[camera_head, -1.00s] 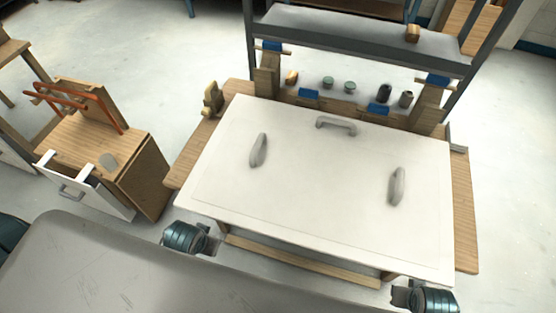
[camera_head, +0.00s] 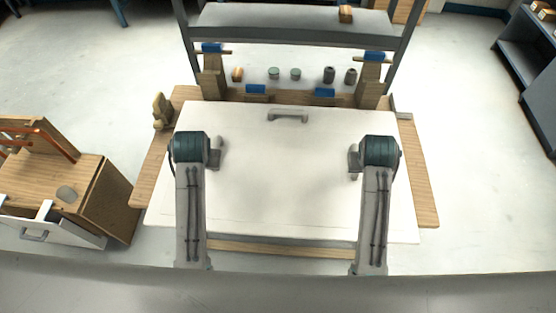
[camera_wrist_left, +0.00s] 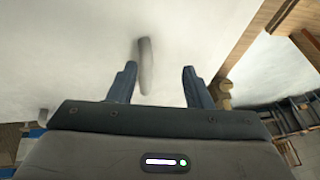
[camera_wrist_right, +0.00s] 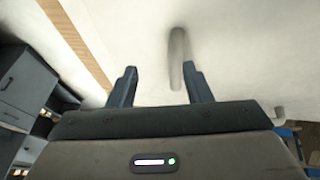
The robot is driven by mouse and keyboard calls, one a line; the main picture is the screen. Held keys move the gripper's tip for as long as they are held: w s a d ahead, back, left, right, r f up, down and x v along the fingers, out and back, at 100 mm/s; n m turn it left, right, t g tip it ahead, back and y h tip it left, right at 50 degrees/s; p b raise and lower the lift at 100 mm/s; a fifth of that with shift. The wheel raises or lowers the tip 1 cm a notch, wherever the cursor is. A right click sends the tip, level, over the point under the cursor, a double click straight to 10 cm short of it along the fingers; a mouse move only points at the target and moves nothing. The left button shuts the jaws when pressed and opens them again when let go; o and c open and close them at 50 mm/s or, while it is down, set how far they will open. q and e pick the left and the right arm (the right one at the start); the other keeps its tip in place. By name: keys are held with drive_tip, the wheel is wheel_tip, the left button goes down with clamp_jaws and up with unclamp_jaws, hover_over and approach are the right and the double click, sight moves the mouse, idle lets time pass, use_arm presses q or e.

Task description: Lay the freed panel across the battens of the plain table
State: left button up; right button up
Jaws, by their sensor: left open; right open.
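The white panel (camera_head: 285,200) lies flat on a wooden table (camera_head: 425,195). It has a far handle (camera_head: 288,116), a left handle (camera_head: 219,148) and a right handle (camera_head: 353,160). My left gripper (camera_wrist_left: 158,78) is open over the panel, with the left handle (camera_wrist_left: 145,65) showing between its fingers, nearer one finger. My right gripper (camera_wrist_right: 160,78) is open, with the right handle (camera_wrist_right: 176,60) close beside one finger. Neither gripper is closed on a handle. In the head view the wrists hide the gripper fingers. I cannot tell whether battens lie under the panel.
A grey shelf frame (camera_head: 290,32) stands behind the table, with blue-topped wooden posts (camera_head: 212,75) and small cans (camera_head: 329,75) at the back. A wooden cabinet (camera_head: 110,200) with an open drawer is at left. The floor at right (camera_head: 470,130) is clear.

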use_arm(q)
approach(215, 147)
use_arm(e)
drive_tip(key=w+a+r, duration=0.3)
drive_tip(key=w, duration=0.2)
use_arm(q)
drive_tip(key=x, duration=1.1)
drive_tip(key=shift+s+f, duration=0.1)
drive_tip(key=shift+s, duration=0.15)
use_arm(e)
drive_tip(key=x, duration=1.1)
drive_tip(key=shift+w+d+f, duration=0.1)
drive_tip(key=shift+w+d, duration=0.15)
use_arm(q)
clamp_jaws()
use_arm(e)
clamp_jaws()
use_arm(q)
drive_tip(key=shift+w, duration=0.1)
use_arm(e)
drive_tip(key=shift+w, duration=0.1)
